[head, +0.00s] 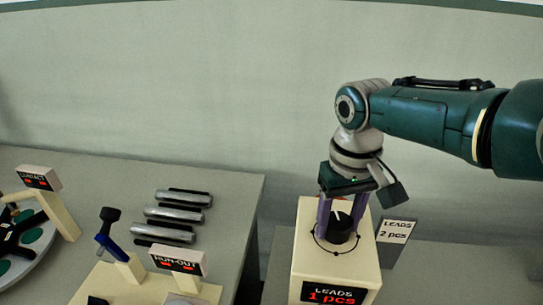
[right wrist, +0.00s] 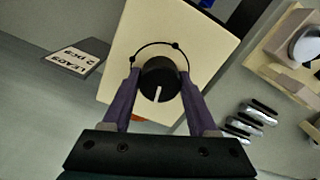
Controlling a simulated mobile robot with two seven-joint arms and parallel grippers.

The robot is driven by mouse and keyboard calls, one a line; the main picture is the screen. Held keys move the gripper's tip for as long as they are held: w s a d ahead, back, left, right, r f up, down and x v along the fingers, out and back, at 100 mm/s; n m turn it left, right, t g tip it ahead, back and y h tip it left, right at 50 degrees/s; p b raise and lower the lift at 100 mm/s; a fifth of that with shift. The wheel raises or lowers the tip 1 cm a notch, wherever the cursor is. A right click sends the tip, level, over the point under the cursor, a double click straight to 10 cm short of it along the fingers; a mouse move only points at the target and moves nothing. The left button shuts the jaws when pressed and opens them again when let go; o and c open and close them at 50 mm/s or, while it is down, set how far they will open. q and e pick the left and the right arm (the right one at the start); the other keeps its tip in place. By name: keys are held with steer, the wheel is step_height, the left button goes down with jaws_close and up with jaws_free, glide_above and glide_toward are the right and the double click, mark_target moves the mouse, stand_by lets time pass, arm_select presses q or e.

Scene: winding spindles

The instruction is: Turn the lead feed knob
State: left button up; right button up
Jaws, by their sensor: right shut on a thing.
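The lead feed knob (head: 340,228) is a round black knob with a white pointer line, on top of a cream box whose front display (head: 335,293) reads "LEADS 1 pcs" in white and red. In the right wrist view the knob (right wrist: 160,80) has its white line toward the gripper, inside a black arc with dots. My right gripper (head: 340,215) points down over the box, its purple fingers on either side of the knob and shut on it. It also shows in the right wrist view (right wrist: 160,88). My left gripper is not in view.
A grey sign (head: 395,231) reading "LEADS 2 pcs" stands beside the box. On the left table are several metal cylinders (head: 180,214), a "RUN-OUT" display (head: 178,261), a "CONTACT" display (head: 38,178) and a blue-black lever (head: 108,232). A gap separates the tables.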

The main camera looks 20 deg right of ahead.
mark_target(339, 221)
steer(key=shift+m, duration=1.2)
steer(key=o, duration=1.4)
steer(key=shift+c, duration=0.2)
steer(key=shift+r+p, duration=0.4)
steer(key=shift+p, duration=0.1)
step_height(339, 221, up, 8)
steer(key=p, duration=0.4)
steer(key=shift+r, duration=0.6)
